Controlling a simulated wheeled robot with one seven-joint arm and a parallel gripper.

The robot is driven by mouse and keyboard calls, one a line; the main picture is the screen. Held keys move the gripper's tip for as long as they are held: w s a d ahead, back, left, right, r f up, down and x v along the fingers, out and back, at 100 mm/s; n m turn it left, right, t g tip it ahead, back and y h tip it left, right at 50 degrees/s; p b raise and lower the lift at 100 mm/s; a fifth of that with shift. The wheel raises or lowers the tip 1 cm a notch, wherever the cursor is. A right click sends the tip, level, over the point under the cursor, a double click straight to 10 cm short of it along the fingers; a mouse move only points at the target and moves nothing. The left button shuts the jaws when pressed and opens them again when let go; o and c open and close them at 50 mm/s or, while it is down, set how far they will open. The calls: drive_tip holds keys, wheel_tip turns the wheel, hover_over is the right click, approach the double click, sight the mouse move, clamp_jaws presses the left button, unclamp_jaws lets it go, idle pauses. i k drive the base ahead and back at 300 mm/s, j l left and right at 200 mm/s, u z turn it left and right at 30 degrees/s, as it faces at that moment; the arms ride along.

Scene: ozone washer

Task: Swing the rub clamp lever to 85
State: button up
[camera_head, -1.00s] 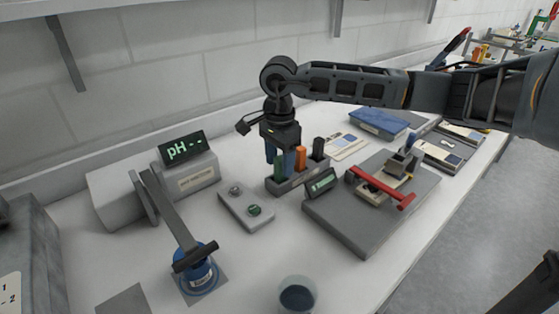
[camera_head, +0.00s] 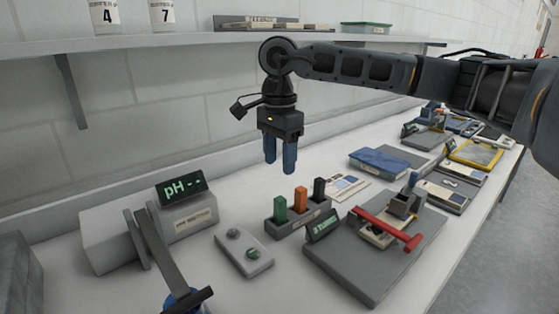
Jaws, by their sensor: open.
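A red bar-shaped lever (camera_head: 386,228), which looks like the rub clamp lever, lies slanting across a small clamp fixture on a grey base plate (camera_head: 350,267), right of centre. A small block with an upright blue-grey part (camera_head: 405,202) stands just behind the bar. No angle mark on it is readable. My gripper (camera_head: 280,165) points down with two blue fingers apart and nothing between them. It hangs in front of the wall, up and left of the red lever and clear of it.
A pH meter (camera_head: 182,190), a button box (camera_head: 244,252) and a blue bottle (camera_head: 183,300) are further left. A wall shelf (camera_head: 200,40) runs above.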

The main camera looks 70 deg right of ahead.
sight(378, 226)
drive_tip(key=z, duration=1.35)
